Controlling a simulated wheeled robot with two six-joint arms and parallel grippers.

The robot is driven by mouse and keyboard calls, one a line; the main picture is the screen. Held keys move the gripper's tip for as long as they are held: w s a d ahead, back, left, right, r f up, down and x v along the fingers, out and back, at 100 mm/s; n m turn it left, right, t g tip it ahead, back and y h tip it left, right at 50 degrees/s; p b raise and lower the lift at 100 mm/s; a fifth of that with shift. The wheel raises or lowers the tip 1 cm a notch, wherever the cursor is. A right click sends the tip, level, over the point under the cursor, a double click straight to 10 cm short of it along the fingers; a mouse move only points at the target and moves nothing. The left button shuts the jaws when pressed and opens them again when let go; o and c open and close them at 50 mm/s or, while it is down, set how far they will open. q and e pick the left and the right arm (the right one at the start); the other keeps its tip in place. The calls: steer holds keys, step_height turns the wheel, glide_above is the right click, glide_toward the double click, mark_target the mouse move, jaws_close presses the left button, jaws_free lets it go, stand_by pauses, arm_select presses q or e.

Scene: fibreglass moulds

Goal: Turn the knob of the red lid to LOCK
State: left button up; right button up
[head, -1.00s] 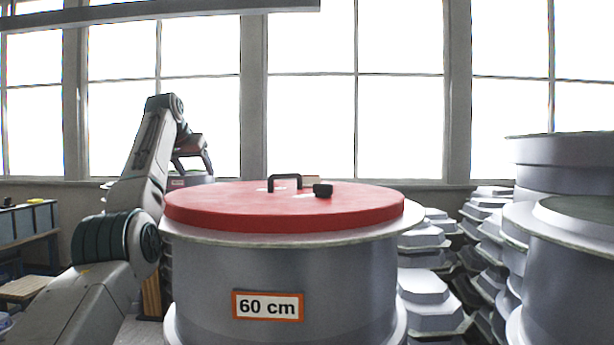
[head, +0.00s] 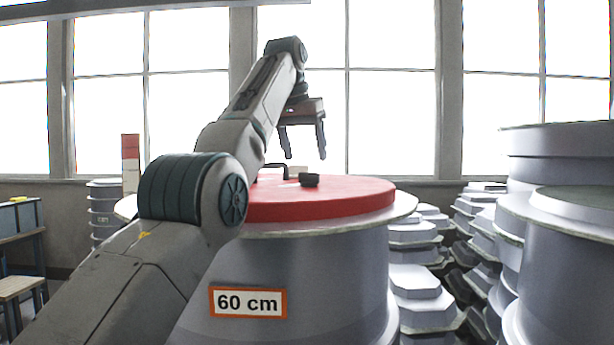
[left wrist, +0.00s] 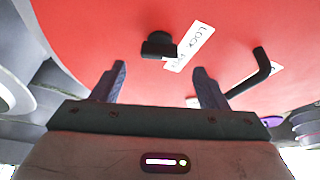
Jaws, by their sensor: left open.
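The red lid (head: 335,200) lies flat on a large grey round mould (head: 330,270) with a "60 cm" label. On the lid stand a black knob (head: 309,180) and a black bar handle (head: 278,168). In the left wrist view the knob (left wrist: 158,45) sits beside a white label (left wrist: 190,46) reading LOCK; the rest of its text is hard to read. The handle (left wrist: 256,74) is to the right there. My left gripper (head: 305,157) is open and empty above the lid, fingers pointing down, apart from the knob. My right gripper is not in view.
Grey stacked moulds (head: 410,275) stand right of the lidded mould, with larger round moulds (head: 565,250) at the far right. A wooden stool (head: 20,288) stands at the far left. The air above the lid is otherwise clear.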

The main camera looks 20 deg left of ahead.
mark_target(309, 178)
arm_select(q)
steer(key=x, duration=0.3)
steer(key=shift+d+b, duration=0.2)
steer(key=shift+b, duration=0.15)
steer(key=shift+w+a+f, duration=0.15)
steer(key=shift+w+f, duration=0.15)
steer(key=shift+f, duration=0.4)
steer(key=shift+c, duration=0.2)
